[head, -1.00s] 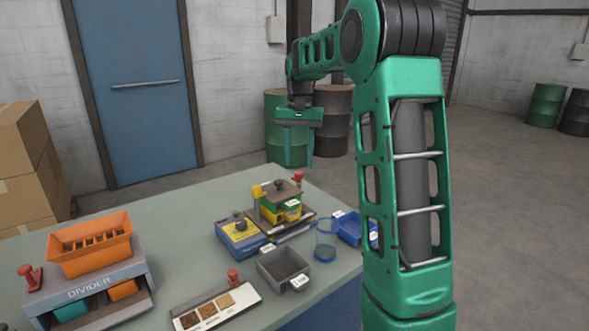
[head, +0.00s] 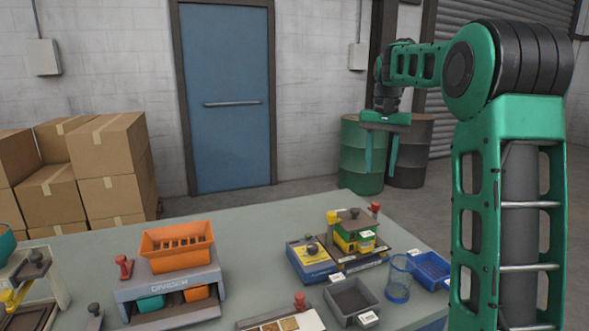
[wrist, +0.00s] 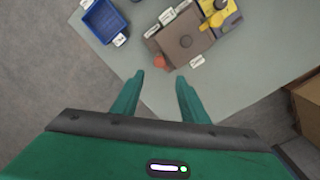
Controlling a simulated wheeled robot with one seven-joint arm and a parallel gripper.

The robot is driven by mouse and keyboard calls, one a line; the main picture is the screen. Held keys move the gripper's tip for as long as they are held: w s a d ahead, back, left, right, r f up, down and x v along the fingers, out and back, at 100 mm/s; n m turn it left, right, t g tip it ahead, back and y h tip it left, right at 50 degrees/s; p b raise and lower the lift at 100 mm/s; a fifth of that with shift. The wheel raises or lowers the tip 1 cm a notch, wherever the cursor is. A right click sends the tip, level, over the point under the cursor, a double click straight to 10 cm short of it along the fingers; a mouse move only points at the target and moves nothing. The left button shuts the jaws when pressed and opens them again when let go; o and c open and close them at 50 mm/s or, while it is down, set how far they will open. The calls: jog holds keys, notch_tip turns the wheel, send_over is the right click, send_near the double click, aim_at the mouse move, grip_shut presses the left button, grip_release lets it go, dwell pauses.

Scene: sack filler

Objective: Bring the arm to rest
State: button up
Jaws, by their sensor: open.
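My gripper (head: 381,153) is open and empty, with its green fingers pointing down. In the head view it hangs in front of the green drum, above and beyond the table's far right corner. In the wrist view my gripper (wrist: 160,100) shows its two fingers apart with nothing between them. The fingertips there overlap the table's edge and the floor. My green arm rises at the right of the head view, and its upper links reach back to the left.
On the table (head: 250,215) stand the orange-topped divider (head: 178,247), a yellow-blue device (head: 311,259), a green-yellow machine (head: 355,232), a grey bin (head: 352,299), a clear blue cup (head: 398,278) and a blue tray (head: 430,268). Drums (head: 362,160) and cardboard boxes (head: 110,165) stand behind.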

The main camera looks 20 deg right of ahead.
jog(key=s+a+f, duration=0.3)
jog(key=s+f, duration=0.2)
jog(key=s, duration=0.7)
jog(key=s+a+f+n, duration=0.1)
jog(key=s+f, duration=0.5)
jog(key=s, duration=0.6)
jog(key=s+a+f+n, duration=0.1)
jog(key=s+a+f, duration=0.3)
jog(key=s, duration=0.8)
notch_tip(320, 180, down, 2)
jog(key=shift+s+a+f, duration=0.25)
jog(key=shift+a, duration=0.1)
jog(key=shift+w+f, duration=0.2)
jog(key=shift+w, duration=0.45)
